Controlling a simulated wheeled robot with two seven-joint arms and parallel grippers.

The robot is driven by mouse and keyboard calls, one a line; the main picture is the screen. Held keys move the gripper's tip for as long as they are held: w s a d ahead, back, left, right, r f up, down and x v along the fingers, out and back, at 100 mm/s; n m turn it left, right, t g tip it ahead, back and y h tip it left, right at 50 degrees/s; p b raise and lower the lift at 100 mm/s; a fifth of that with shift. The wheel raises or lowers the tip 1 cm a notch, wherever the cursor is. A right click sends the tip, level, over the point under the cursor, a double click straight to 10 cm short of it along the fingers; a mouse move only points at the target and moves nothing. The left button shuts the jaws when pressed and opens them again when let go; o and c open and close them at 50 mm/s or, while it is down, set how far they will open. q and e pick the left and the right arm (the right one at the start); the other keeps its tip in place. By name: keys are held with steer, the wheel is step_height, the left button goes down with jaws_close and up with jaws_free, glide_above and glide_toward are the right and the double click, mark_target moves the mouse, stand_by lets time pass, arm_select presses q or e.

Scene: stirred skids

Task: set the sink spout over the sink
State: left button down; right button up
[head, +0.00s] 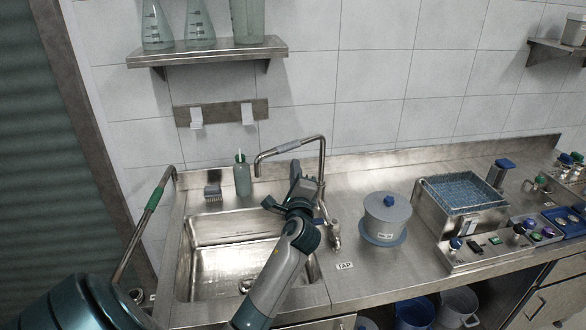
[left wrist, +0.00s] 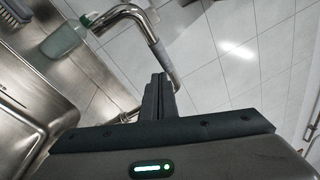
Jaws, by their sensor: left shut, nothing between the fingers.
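The metal sink spout (head: 308,139) is a bent pipe with a grey sleeve on its top run. It rises behind the sink's right side and points left, its outlet hanging down at the left end. In the picture the outlet lies above the sink's back edge; its exact height and depth are hard to tell. The sink (head: 215,228) is a steel basin. My left gripper (head: 295,168) is shut and empty, just below the top run and left of the riser. In the left wrist view the closed fingers (left wrist: 157,95) are close to the spout (left wrist: 160,52); contact is unclear. My right gripper is not in view.
A lidded grey pot (head: 386,217), a blue-topped bath (head: 460,195) and a control panel (head: 490,248) stand to the right. A shelf (head: 207,52) with glassware hangs above.

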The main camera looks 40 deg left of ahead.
arm_select(q)
steer(key=s+f+b, duration=0.1)
steer(key=s+b, duration=0.2)
steer(key=s, duration=0.7)
steer(key=shift+d, duration=0.2)
stand_by(0.6)
